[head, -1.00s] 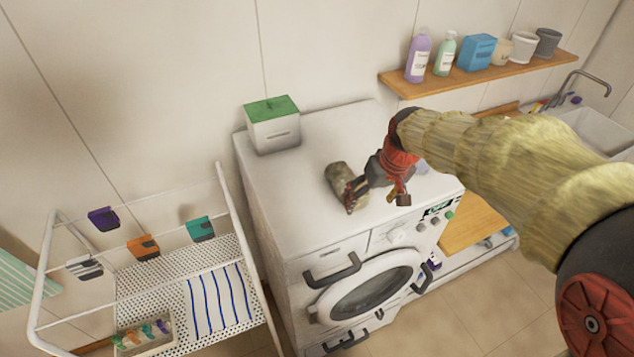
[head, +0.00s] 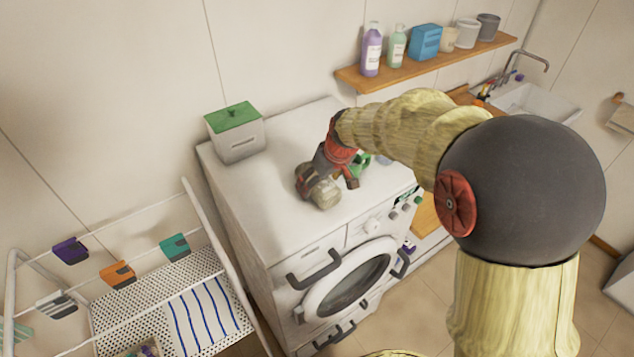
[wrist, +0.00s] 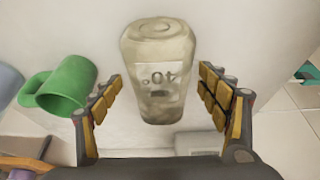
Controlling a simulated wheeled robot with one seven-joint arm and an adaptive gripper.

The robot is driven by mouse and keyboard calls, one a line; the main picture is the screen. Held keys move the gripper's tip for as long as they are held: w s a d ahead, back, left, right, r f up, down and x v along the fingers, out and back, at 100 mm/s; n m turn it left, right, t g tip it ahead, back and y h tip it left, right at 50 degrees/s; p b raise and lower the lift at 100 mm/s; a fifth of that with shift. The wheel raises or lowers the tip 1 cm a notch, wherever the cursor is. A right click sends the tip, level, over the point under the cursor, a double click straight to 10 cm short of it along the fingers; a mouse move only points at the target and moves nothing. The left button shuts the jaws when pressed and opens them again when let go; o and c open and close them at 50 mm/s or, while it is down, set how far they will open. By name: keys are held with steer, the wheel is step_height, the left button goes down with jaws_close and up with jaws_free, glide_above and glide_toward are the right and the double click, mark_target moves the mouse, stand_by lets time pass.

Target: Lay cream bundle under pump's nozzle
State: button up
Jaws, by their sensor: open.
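A cream bundle (head: 324,194) lies on the washing machine's white top (head: 290,225). In the wrist view the bundle (wrist: 160,105) is a rounded, worn, cream-grey roll with an upside-down "40°" mark. My gripper (head: 329,180) is open over it. In the wrist view my gripper (wrist: 162,82) has one finger on each side of the bundle, with small gaps showing at both sides. I cannot make out a pump's nozzle in these views.
A green mug (wrist: 70,84) lies just left of my fingers in the wrist view. A green-lidded white box (head: 236,138) stands at the machine's back left. Bottles and pots stand on a wall shelf (head: 420,68). A wire rack (head: 140,292) is at left.

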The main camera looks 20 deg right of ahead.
steer(key=shift+w+f, duration=0.2)
steer(key=shift+f, duration=0.3)
steer(key=shift+c, duration=0.5)
steer(key=c, duration=1.4)
steer(key=shift+r, duration=0.15)
steer(key=shift+r, duration=0.6)
steer(key=v, duration=0.3)
steer(key=s+v, duration=0.1)
steer(key=v, duration=0.2)
steer(key=b+v, duration=0.1)
steer(key=v, duration=0.2)
steer(key=shift+s+d+f, duration=0.25)
steer(key=shift+s, duration=0.15)
steer(key=s+d+r+b, duration=0.1)
steer(key=s+d+r, duration=0.1)
steer(key=s, duration=0.6)
steer(key=shift+v, duration=0.9)
